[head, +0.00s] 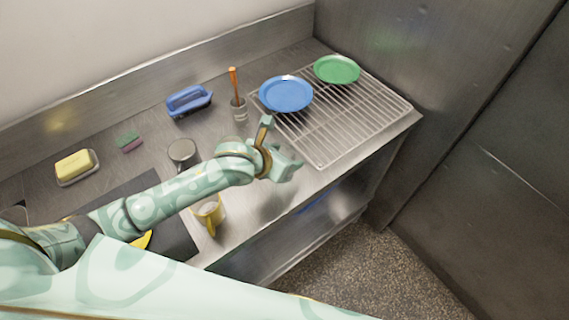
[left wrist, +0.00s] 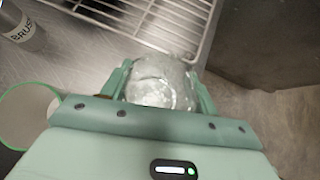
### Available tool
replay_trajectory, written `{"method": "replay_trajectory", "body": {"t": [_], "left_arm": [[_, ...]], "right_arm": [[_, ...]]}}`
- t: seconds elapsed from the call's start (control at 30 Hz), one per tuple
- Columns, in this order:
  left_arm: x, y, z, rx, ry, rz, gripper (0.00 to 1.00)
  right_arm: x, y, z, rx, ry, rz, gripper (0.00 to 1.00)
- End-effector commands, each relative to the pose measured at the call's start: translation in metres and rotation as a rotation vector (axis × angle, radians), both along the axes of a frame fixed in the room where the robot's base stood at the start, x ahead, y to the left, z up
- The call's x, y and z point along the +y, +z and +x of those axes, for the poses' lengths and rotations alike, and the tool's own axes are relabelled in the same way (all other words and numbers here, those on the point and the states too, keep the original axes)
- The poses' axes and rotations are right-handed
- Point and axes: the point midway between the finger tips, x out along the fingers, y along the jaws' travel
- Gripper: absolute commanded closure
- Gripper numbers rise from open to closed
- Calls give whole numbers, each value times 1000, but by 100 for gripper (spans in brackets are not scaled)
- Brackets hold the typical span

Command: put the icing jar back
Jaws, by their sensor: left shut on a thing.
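My left gripper (head: 281,160) reaches over the steel counter's front part, near the wire rack's front left corner. In the left wrist view its fingers (left wrist: 160,90) are shut on a clear glass jar (left wrist: 160,82). I cannot read a label on it, so I cannot tell surely that it is the icing jar. In the head view the held jar is mostly hidden by the gripper. My right gripper is not in view.
The wire rack (head: 330,128) bears a blue plate (head: 286,93) and a green plate (head: 337,69). A labelled brush jar (head: 239,110), a blue butter-dish-like thing (head: 189,101), a grey round container (head: 182,152) and a yellow mug (head: 208,214) stand nearby. A steel wall closes the right.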

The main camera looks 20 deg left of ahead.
Motion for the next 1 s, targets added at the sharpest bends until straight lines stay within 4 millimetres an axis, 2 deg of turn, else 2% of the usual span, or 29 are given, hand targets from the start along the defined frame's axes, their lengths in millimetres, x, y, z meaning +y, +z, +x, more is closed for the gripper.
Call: {"method": "replay_trajectory", "body": {"t": [0.1, 0.2, 0.6, 0.63, 0.7, 1.0], "left_arm": [[0, -21, 1, 3, 3, -2, 74], [0, -31, 2, 1, 2, -2, 74], [1, -35, 2, -1, 1, 0, 74], [1, -35, 2, 0, 1, 1, 32], [0, -35, 2, 0, 1, 1, 19], [0, -32, 1, 0, 1, -1, 19]], "right_arm": [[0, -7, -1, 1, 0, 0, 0], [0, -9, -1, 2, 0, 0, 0], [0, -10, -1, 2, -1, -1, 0], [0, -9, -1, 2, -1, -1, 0], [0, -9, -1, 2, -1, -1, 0], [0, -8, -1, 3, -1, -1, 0]]}}
